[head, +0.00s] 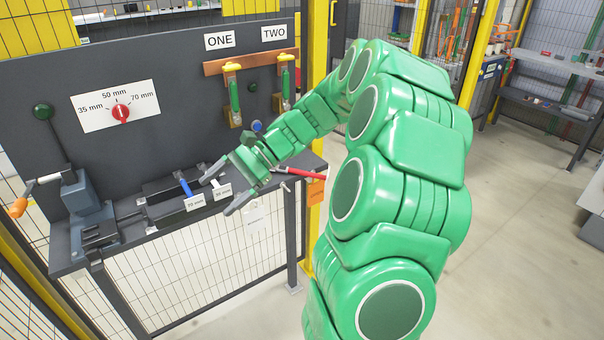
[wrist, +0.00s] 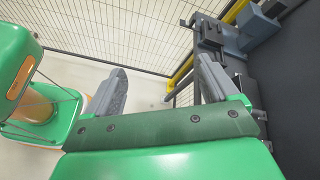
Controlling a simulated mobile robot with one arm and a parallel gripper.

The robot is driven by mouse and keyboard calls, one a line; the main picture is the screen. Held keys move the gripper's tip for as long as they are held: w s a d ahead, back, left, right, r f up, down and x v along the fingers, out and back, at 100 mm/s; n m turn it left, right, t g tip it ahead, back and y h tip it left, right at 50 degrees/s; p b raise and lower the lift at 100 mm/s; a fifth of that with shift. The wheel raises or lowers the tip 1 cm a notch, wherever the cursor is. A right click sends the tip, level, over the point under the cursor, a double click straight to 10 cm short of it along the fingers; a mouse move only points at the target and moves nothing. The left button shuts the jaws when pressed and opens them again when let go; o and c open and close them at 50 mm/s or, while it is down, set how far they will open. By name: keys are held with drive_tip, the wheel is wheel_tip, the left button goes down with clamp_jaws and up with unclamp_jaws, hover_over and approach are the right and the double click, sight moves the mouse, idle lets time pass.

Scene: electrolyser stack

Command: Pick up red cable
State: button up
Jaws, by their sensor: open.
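The red cable (head: 298,174) lies near the right end of the bench in the head view, just right of my gripper (head: 218,190). Part of it is close to my wrist, and I cannot tell whether its left end is hidden behind it. My gripper is open and empty, with its fingers pointing left over the front of the bench. In the wrist view the two fingers of my gripper (wrist: 165,90) are spread apart with nothing between them. The red cable does not show in the wrist view.
A grey crank device (head: 88,200) stands at the left. The dark panel (head: 170,60) with a red knob (head: 121,112) rises behind. Yellow posts and mesh surround it.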

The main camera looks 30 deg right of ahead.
drive_tip(key=w+d+f+m+t+y, duration=0.2)
drive_tip(key=w+d+m+t, duration=0.15)
drive_tip(key=w+d, duration=0.45)
drive_tip(key=m+t+h, duration=0.2)
drive_tip(key=m+t, duration=0.7)
drive_tip(key=m, duration=0.1)
approach(314, 173)
drive_tip(key=shift+n, duration=0.25)
drive_tip(key=shift+x, duration=4.55)
drive_tip(key=shift+s, duration=0.1)
drive_tip(key=shift+c, duration=0.4)
drive_tip(key=c, duration=1.2)
drive_tip(key=shift+o, duration=0.2)
